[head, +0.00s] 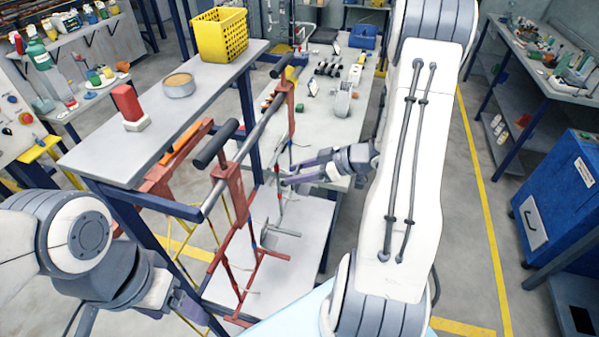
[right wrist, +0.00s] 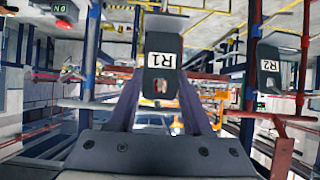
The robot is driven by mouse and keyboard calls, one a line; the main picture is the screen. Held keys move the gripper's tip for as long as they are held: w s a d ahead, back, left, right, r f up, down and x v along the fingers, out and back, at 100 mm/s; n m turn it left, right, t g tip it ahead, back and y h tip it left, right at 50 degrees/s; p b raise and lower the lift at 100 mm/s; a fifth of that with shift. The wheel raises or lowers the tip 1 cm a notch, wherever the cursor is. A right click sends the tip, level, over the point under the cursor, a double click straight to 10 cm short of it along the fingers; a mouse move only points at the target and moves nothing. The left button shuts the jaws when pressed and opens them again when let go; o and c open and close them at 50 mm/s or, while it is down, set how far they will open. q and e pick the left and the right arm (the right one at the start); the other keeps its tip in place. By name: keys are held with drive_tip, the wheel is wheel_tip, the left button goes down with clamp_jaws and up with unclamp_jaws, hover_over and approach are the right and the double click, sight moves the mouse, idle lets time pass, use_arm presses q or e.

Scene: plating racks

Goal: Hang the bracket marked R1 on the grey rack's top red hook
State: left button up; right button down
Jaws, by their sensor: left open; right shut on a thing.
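My right gripper (head: 288,174) is at the red rack frame (head: 228,190) in the head view, beside its far upright. In the right wrist view it is shut on a dark bracket (right wrist: 162,80) with a white R1 label, held between the two fingers. In the head view this bracket is too small to make out. A second dark bracket, marked R2 (right wrist: 268,82), hangs to the right in the wrist view, apart from R1. I cannot tell the grey rack's top red hook for certain. My left gripper (head: 140,312) is open at the bottom left, its fingertips partly cut off.
A grey bar with black ends (head: 250,135) runs along the rack's top. A blue cabinet (head: 565,195) stands at right; the floor before it is clear.

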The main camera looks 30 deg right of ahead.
drive_tip(key=shift+w+a+f, duration=0.1)
drive_tip(key=shift+w+a, duration=0.05)
drive_tip(key=shift+w+a+f, duration=0.2)
drive_tip(key=shift+w, duration=0.05)
drive_tip(key=shift+w+a+f, duration=0.15)
drive_tip(key=shift+w+f, duration=0.05)
drive_tip(key=shift+f, duration=0.1)
idle(0.7)
idle(0.4)
drive_tip(key=shift+c, duration=1.2)
unclamp_jaws()
drive_tip(key=b+v, duration=0.2)
drive_tip(key=v, duration=0.8)
drive_tip(key=shift+s, duration=0.2)
